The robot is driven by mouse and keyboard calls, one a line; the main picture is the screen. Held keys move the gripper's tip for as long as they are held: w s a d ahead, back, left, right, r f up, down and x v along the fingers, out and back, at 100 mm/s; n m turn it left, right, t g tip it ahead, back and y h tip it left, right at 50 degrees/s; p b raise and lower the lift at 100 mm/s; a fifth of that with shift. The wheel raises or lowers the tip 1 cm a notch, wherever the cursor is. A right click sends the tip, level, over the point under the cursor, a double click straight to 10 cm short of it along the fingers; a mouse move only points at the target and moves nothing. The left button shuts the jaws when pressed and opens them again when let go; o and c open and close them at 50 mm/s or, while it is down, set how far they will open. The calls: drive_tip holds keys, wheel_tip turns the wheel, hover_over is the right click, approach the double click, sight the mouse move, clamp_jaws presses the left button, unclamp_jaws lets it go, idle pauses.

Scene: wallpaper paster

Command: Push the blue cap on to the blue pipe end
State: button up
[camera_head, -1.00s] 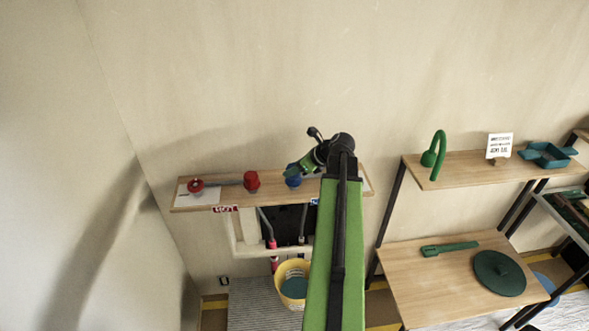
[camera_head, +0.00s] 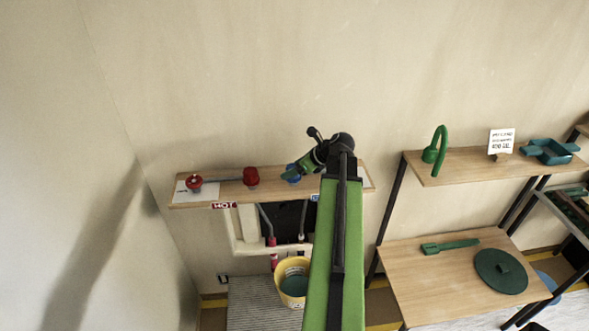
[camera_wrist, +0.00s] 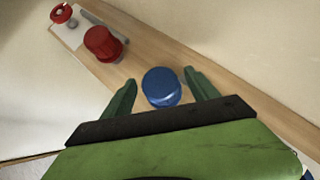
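The blue cap (camera_wrist: 161,86) sits on a narrow wooden shelf (camera_wrist: 185,62), and only a little of it shows in the head view (camera_head: 292,179). My gripper (camera_wrist: 160,77) is open, with one green finger on each side of the cap. Gaps show between the fingers and the cap. In the head view my gripper (camera_head: 293,171) is low over the shelf, partly covering the cap. Two pipes hang below the shelf; the left pipe (camera_head: 271,240) has red on it. I cannot make out a blue pipe end; my arm covers part of that area.
A red cap (camera_head: 251,176) and a red valve-like piece (camera_head: 194,182) stand left on the shelf. A yellow bucket (camera_head: 282,271) stands below. A wooden table (camera_head: 430,275) with green items is at the right. The wall is close behind the shelf.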

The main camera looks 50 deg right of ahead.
drive_tip(key=p+v, duration=1.2)
drive_tip(key=v, duration=0.5)
drive_tip(key=shift+s, duration=0.25)
drive_tip(key=shift+r, duration=0.1)
